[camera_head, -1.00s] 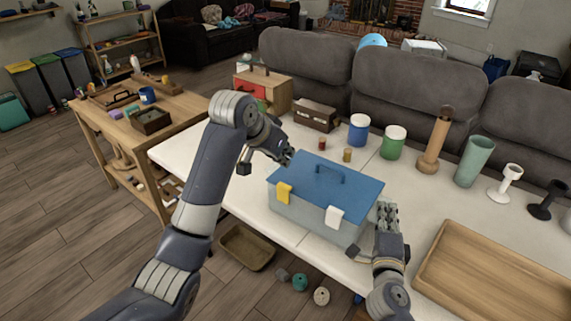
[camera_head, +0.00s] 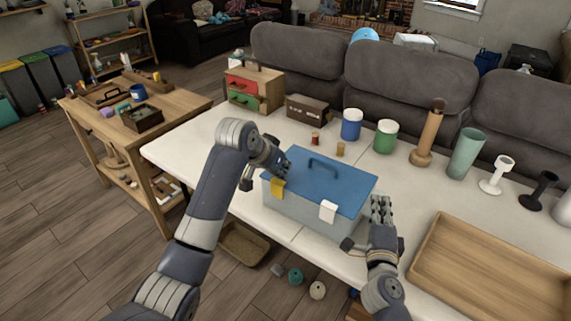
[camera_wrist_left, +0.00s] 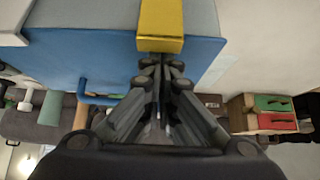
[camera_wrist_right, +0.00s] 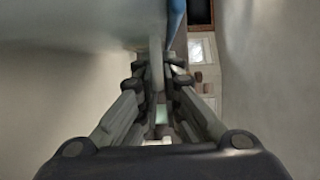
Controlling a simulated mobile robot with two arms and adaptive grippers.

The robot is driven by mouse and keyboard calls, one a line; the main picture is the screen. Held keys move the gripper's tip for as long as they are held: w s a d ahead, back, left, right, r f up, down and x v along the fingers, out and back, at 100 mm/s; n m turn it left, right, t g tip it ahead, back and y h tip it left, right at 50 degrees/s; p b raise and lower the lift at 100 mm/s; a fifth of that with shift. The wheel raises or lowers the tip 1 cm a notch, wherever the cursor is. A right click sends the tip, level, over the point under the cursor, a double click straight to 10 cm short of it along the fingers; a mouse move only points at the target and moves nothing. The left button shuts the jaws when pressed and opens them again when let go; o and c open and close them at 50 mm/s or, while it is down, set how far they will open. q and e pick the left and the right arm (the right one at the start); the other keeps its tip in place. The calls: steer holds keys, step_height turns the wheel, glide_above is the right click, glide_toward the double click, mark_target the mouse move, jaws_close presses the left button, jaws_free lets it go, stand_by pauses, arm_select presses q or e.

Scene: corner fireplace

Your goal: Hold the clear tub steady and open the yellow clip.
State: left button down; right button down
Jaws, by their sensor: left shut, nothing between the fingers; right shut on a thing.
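The clear tub (camera_head: 300,212) stands on the white table under a blue lid (camera_head: 335,188) with a handle. The yellow clip (camera_head: 278,189) is on its front wall at the lid's edge, left of a white clip (camera_head: 328,211). My left gripper (camera_head: 285,169) is shut and empty, low over the lid's left edge beside the yellow clip. In the left wrist view the fingertips (camera_wrist_left: 160,64) are just at the top edge of the yellow clip (camera_wrist_left: 161,25).
A wooden tray (camera_head: 490,270) lies right of my right gripper. Small red (camera_head: 315,138) and tan (camera_head: 340,149) jars, a blue canister (camera_head: 352,125) and a green canister (camera_head: 385,136) stand behind the tub. The table left of the tub is clear.

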arm_select(q)
steer(key=shift+s+a+t+h, duration=0.3)
steer(key=shift+s+t, duration=0.15)
steer(key=shift+t, duration=0.15)
stand_by(0.5)
steer(key=s+a+t+h, duration=0.1)
steer(key=t, duration=0.1)
steer(key=s+a+t+h, duration=0.1)
steer(key=s+t, duration=0.1)
steer(key=shift+h, duration=0.3)
steer(key=shift+d, duration=0.15)
steer(key=shift+w+d+f, duration=0.2)
steer(key=shift+w+d, duration=0.15)
steer(key=shift+w, duration=0.25)
